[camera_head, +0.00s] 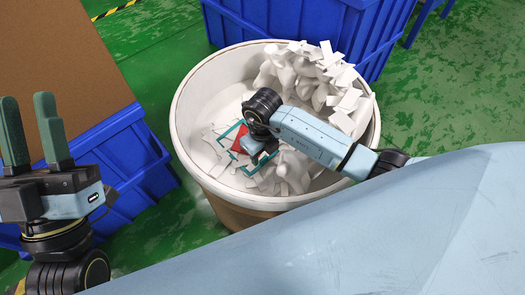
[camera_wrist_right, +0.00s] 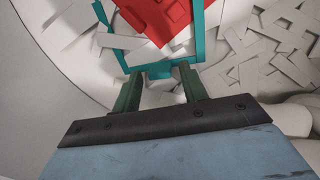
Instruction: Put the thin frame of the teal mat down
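The thin teal frame (camera_head: 232,132) lies among white scraps inside the round drum, with a red piece (camera_head: 239,139) within its outline. In the right wrist view the frame (camera_wrist_right: 209,45) spans the top middle, and the red piece (camera_wrist_right: 160,14) shows inside it. My right gripper (camera_wrist_right: 160,72) has its fingers apart, their tips at the frame's near bar; scraps show in the gap, with nothing clearly clamped. In the head view my right wrist hides these fingers. My left gripper (camera_head: 33,130) is open and empty, pointing up, outside the drum.
The drum (camera_head: 184,130) has a pale rim and holds white scraps (camera_head: 325,72), heaped at the back right. A blue crate (camera_head: 290,22) stands behind it. Another blue crate (camera_head: 135,165) with a brown board (camera_head: 60,50) is at left. Green floor (camera_head: 440,90) is clear at right.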

